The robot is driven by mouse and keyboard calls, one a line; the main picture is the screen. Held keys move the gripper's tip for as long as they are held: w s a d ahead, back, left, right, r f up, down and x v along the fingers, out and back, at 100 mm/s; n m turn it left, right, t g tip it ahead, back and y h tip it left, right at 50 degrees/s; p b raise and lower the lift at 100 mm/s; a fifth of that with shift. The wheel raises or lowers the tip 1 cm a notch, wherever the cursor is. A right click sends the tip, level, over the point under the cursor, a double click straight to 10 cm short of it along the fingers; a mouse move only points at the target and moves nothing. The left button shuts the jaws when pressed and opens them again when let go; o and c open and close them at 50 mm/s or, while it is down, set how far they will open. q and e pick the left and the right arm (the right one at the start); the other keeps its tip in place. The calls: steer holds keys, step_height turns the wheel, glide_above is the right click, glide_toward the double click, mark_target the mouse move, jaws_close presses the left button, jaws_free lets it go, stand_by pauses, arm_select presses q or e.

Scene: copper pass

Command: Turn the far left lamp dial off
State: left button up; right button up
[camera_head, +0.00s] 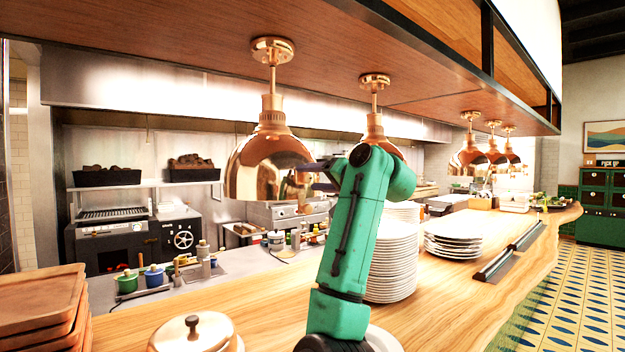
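The far left copper heat lamp (268,150) hangs from the wooden overhead shelf, with a wide shiny shade. I cannot make out a dial on it. My green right arm rises from the bottom middle and bends left at its top. My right gripper (312,172) is small and dark at the right edge of that lamp's shade. Whether it touches the shade, and whether its fingers are open or shut, I cannot tell. The second copper lamp (375,122) hangs just behind my arm, its shade mostly hidden. My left gripper is out of view.
Several more copper lamps (468,158) hang farther right. Below, the wooden counter (440,305) carries tall stacks of white plates (392,265), a lidded copper pot (195,333) and stacked wooden boards (40,300). The overhead shelf (180,25) is close above the lamps. Open air lies left of the lamp.

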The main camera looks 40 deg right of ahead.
steer(key=s+b, duration=0.5)
steer(key=s, duration=0.9)
steer(key=shift+s+a+r, duration=0.15)
steer(key=shift+s+r, duration=0.1)
steer(key=shift+r, duration=0.1)
